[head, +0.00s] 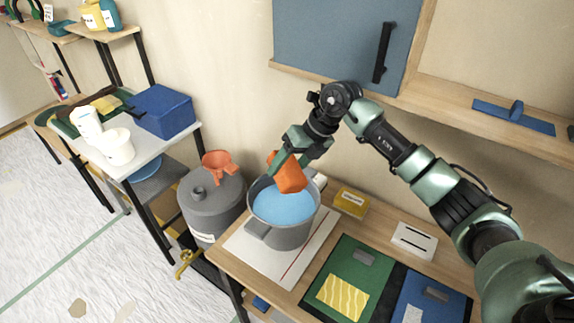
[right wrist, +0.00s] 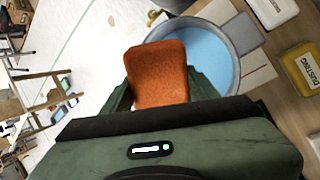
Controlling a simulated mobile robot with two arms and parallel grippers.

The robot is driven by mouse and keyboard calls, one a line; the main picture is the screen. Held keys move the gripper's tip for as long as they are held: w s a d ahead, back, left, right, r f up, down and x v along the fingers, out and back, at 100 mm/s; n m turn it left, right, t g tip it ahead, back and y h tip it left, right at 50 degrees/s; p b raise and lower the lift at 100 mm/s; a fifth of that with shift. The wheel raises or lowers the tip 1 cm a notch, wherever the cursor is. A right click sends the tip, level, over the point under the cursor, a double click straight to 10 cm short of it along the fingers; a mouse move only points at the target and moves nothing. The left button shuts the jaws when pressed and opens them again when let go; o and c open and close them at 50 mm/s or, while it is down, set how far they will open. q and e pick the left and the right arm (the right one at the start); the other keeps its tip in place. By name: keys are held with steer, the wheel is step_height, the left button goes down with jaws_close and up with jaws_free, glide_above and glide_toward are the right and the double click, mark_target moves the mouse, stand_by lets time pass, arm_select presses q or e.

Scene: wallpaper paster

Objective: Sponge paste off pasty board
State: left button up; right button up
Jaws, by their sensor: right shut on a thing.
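My right gripper (head: 284,166) is shut on an orange sponge (head: 291,177). It holds the sponge tilted at the far rim of a grey bucket (head: 283,237) of blue water. The sponge appears above the water; I cannot tell whether it touches it. In the right wrist view the sponge (right wrist: 158,72) sits between the fingers, with the bucket's water (right wrist: 212,55) beyond. A green board (head: 365,260) lies on the bench, with a yellow wavy-striped patch (head: 342,298) that looks like paste. A blue board (head: 440,305) lies right of it. My left gripper is not in view.
A grey drum (head: 212,205) with an orange funnel (head: 219,166) stands left of the bucket. A wooden ledge (head: 500,125) runs above the bench.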

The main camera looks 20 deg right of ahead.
step_height(320, 180, down, 8)
steer(key=b, duration=0.5)
steer(key=shift+f, duration=0.2)
steer(key=shift+f, duration=0.15)
step_height(320, 180, down, 3)
steer(key=shift+r, duration=0.2)
stand_by(0.8)
stand_by(0.6)
